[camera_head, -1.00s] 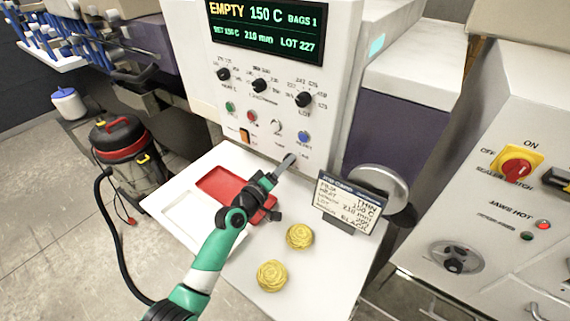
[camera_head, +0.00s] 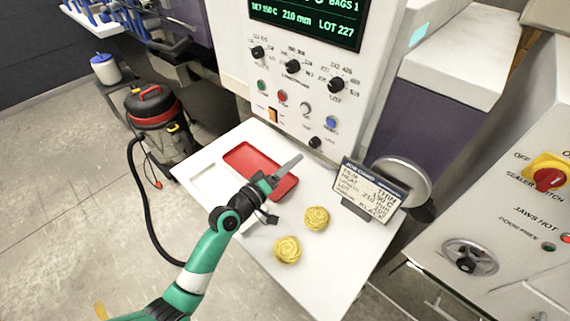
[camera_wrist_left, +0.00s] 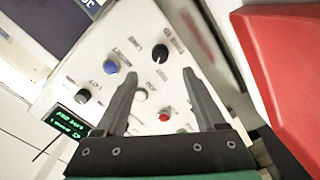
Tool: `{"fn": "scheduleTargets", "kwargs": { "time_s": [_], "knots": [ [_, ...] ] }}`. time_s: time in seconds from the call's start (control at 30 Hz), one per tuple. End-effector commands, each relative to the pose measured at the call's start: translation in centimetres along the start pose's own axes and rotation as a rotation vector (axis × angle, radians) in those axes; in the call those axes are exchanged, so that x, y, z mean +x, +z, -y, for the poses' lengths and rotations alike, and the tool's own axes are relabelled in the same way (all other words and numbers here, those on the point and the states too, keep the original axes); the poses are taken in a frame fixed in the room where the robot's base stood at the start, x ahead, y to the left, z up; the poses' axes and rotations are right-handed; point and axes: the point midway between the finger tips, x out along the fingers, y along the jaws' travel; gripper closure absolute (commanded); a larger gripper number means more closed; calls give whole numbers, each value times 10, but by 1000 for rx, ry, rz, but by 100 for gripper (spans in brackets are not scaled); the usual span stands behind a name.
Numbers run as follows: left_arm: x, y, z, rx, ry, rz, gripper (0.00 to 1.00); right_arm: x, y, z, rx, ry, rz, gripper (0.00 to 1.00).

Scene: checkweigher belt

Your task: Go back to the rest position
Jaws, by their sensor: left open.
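My left gripper (camera_head: 290,164) is in front of the control panel, above the right end of the red tray (camera_head: 240,154) in the head view. Its arm comes up from the lower left. In the left wrist view my left gripper (camera_wrist_left: 158,78) has its two fingers spread apart with nothing between them. The panel's knobs and buttons show behind the fingers, and the red tray (camera_wrist_left: 290,65) is at the right. My right gripper is not in view.
Two yellow round items (camera_head: 317,218) (camera_head: 287,250) lie on the white table (camera_head: 335,262). A white tray (camera_head: 205,180) is left of the red one. A label stand (camera_head: 368,190) stands at the right. A vacuum cleaner (camera_head: 155,118) is on the floor at left.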

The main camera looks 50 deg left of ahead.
Motion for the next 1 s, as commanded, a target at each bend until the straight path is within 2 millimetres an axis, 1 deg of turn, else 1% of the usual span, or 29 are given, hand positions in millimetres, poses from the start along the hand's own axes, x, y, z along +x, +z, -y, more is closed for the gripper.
{"fn": "scheduleTargets", "kwargs": {
  "time_s": [0.03, 0.1, 0.2, 0.73, 0.8, 0.87, 0.93, 0.97, 1.0],
  "knots": [
    [-9, 0, 1, -1, -2, -1, 28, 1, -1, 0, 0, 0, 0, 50],
    [-17, 0, 0, 0, -1, -1, 28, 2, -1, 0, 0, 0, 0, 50],
    [-23, 0, 0, 0, 0, 0, 28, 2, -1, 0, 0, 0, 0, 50],
    [-23, 0, 0, 0, 0, 0, 28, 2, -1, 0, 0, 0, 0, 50],
    [-22, 3, -2, 1, 4, 5, 28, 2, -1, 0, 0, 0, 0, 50],
    [-18, 7, -11, 4, 23, 15, 28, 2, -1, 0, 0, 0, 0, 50],
    [-7, 10, -38, 14, 75, 25, 28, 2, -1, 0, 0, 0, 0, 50],
    [-2, 11, -54, 20, 107, 28, 28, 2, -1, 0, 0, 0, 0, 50],
    [5, 9, -81, 32, 159, 25, 28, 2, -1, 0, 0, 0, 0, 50]
  ]
}}
